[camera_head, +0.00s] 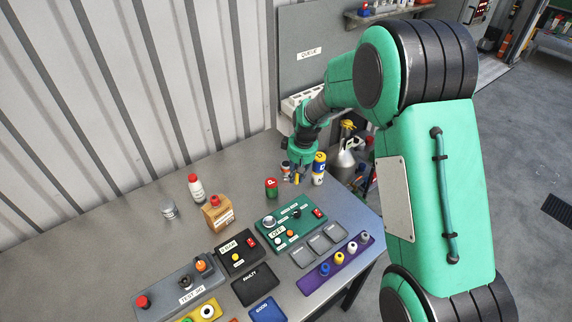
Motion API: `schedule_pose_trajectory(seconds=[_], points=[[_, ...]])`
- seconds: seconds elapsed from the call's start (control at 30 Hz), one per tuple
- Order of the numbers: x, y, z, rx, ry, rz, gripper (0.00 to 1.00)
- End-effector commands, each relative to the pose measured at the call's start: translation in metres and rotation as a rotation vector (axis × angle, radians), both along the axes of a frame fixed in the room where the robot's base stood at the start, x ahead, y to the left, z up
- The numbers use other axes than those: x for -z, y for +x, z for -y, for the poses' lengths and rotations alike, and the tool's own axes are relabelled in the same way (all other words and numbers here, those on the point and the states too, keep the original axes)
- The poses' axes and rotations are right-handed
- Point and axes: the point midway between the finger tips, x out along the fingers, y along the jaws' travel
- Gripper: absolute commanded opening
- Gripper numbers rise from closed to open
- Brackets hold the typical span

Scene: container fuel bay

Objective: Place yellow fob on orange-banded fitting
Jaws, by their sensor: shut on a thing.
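My gripper (299,170) is at the back of the table, pointing down between a red-topped can and a blue-and-yellow can. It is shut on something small. A bit of yellow shows at the fingertips, but I cannot make out whether it is the yellow fob. A purple strip (312,286) at the front right carries several round fittings with differently coloured bands. A yellow-orange one (338,258) is among them, and it may be the orange-banded fitting. The strip is in front of and to the right of my gripper, well apart from it.
A green box (268,238) with switches and grey pads (320,243) lie between my gripper and the strip. The left rear tabletop is clear.

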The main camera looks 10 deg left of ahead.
Motion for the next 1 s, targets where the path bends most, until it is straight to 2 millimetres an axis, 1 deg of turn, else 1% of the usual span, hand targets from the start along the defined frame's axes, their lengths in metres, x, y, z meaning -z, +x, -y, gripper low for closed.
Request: schedule_pose_trajectory(seconds=[0.17, 0.27, 1.0], points=[[0.001, 0.004, -0.002, -0.001, 0.000, 0.000, 0.01], [0.002, 0.011, -0.005, -0.001, 0.000, 0.000, 0.01], [0.011, 0.103, -0.039, -0.001, 0.001, -0.001, 0.01]])
